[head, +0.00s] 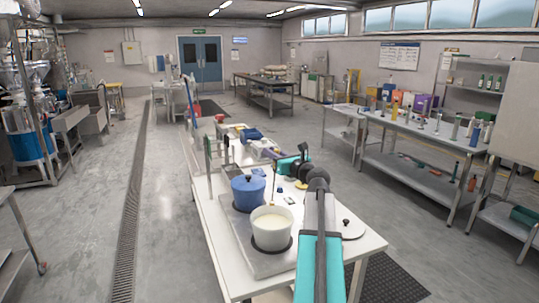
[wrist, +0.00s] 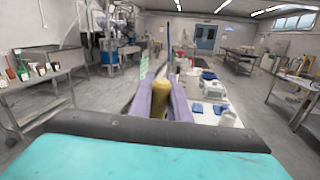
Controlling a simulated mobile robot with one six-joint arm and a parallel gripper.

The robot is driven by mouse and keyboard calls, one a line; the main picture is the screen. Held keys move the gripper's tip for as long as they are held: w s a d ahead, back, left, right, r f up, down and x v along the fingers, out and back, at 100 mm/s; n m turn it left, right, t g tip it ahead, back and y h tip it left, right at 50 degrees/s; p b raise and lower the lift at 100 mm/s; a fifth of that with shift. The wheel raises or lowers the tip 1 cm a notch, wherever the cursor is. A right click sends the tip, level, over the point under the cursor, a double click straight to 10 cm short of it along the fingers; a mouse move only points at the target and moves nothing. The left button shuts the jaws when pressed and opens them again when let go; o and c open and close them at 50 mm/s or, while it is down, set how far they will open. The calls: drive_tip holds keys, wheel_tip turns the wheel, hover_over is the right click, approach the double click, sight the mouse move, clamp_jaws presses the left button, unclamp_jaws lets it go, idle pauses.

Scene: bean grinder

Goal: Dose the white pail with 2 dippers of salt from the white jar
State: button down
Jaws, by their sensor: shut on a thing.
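A white round vessel (head: 272,232) with pale contents stands open near the front of the table (head: 225,235). It looks like the white jar. A loose pale lid with a dark knob (head: 346,224) lies to its right. In the wrist view, my gripper (wrist: 161,103) is shut on an upright yellow-brown handle (wrist: 161,92), apparently the dipper's. Its lower end is hidden there. In the head view, my gripper (head: 277,163) is above and behind the white vessel. A thin stem shows between them. Whether the dipper holds salt is not visible. I cannot make out the white pail for certain.
A lidded blue pot (head: 248,193) stands just behind and left of the white vessel. Tall thin stands rise at the table's left edge. Smaller items crowd the table farther back. A shelf bench (head: 425,128) with bottles stands right, across free floor.

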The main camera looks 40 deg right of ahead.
drive_tip(key=s+d+f+m+t+h+b, duration=0.1)
drive_tip(key=s+d+f+m+h+b, duration=0.2)
drive_tip(key=s+d+f+m+b, duration=0.2)
drive_tip(key=s+d+f+m+t+h+b, duration=0.1)
drive_tip(key=s+d+f+m+h+b, duration=0.2)
drive_tip(key=d+f+m+b, duration=0.3)
drive_tip(key=shift+s+d+f+m+h, duration=0.3)
drive_tip(key=shift+s+d+f+m, duration=0.5)
drive_tip(key=shift+d+m, duration=1.45)
idle(0.3)
drive_tip(key=shift+s+a+r+m, duration=0.1)
drive_tip(key=shift+a+m, duration=0.25)
drive_tip(key=shift+a, duration=0.05)
idle(0.5)
